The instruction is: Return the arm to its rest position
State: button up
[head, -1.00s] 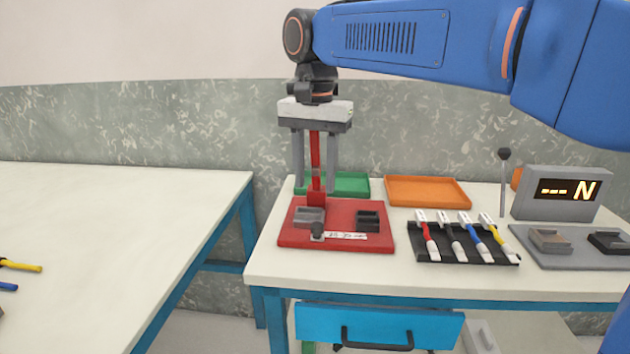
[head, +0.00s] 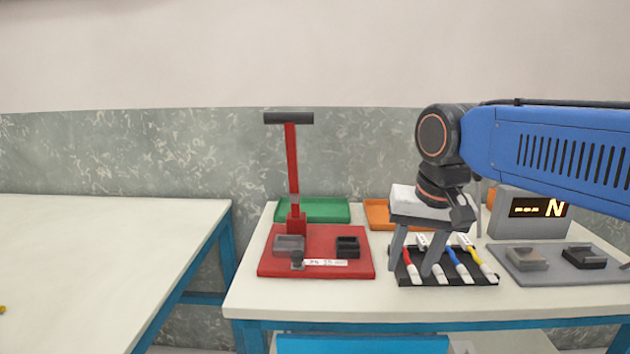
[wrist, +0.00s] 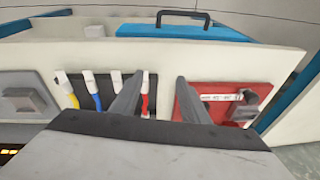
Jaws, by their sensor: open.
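My gripper (head: 418,262) is open and empty. In the head view it points down in front of the black rack (head: 440,280), which holds several coloured pens or probes, and its fingers hide part of the rack. In the wrist view my gripper (wrist: 155,98) shows two spread grey fingers with nothing between them. The black rack (wrist: 83,82) lies behind and left of the left finger, and the red base (wrist: 190,106) shows around the right finger.
A red stand (head: 293,170) with a dark crossbar rises from its red base at left. Green (head: 313,210) and orange (head: 378,214) trays lie behind. Another white table (head: 90,270) is at far left.

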jog(key=s+d+f+n+t, duration=0.1)
jog(key=s+d+f+t, duration=0.1)
jog(key=s+d+f, duration=0.9)
notch_tip(320, 180, down, 3)
jog(key=shift+s+r+n+h, duration=0.1)
jog(key=shift+s+n+h, duration=0.25)
jog(key=shift+s, duration=0.25)
